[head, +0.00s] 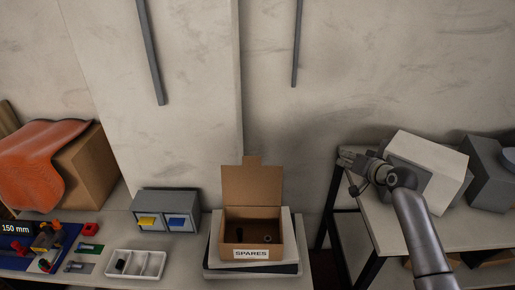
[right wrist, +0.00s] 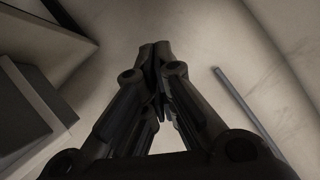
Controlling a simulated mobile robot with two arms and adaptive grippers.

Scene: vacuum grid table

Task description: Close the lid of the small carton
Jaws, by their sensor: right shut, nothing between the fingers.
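The small carton (head: 252,222) is brown and carries a white label reading SPARES. It stands on a pale stack at the right part of the left table. Its lid (head: 252,185) stands open and upright at the back, with a tab at its top. A small dark ring and another small dark thing lie inside. My right gripper (head: 346,160) is to the right of the carton and well apart from it, over the left edge of the right-hand table. In the right wrist view its fingers (right wrist: 156,65) meet at the tips with nothing between them. My left gripper does not show.
Left of the carton are a grey drawer unit (head: 166,211), a white divided tray (head: 135,264) and small coloured parts. A large box under an orange cloth (head: 40,160) is farther left. Boxes (head: 430,165) stand on the right-hand table. A gap separates the two tables.

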